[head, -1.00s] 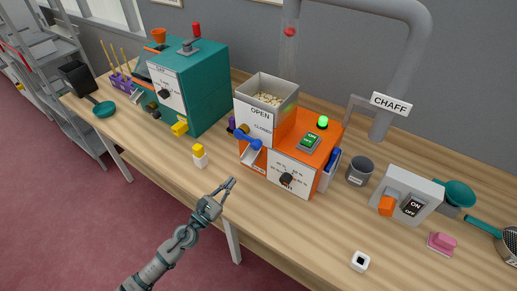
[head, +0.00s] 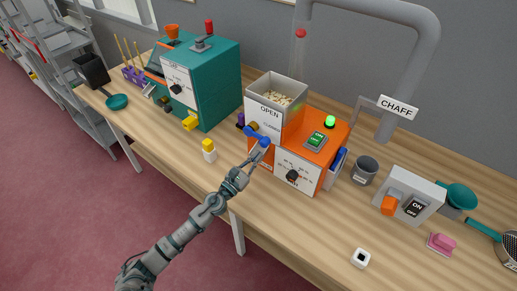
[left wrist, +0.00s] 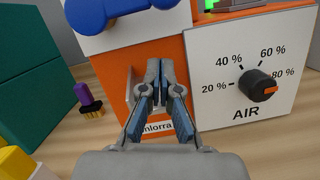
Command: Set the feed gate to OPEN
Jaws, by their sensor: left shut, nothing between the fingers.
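The orange machine (head: 324,131) stands mid-table with a grey hopper of pale grain on top. Its front panel has OPEN above and CLOSED below. The blue feed gate lever (head: 257,138) sits at the lower left of this panel, beside the CLOSED word. It also shows at the top of the left wrist view (left wrist: 115,12), partly cut off. My left gripper (head: 257,156) is shut and empty, just below the lever in the head view. In the left wrist view its fingertips (left wrist: 160,64) are below the lever, in front of the orange face. My right gripper is not in view.
Right of the fingers is the AIR dial (left wrist: 257,86). A teal machine (head: 205,78) stands to the left, with a yellow-capped bottle (head: 209,152) in front. A grey cup (head: 364,170) and a switch box (head: 409,190) stand right. The front table edge is mostly free.

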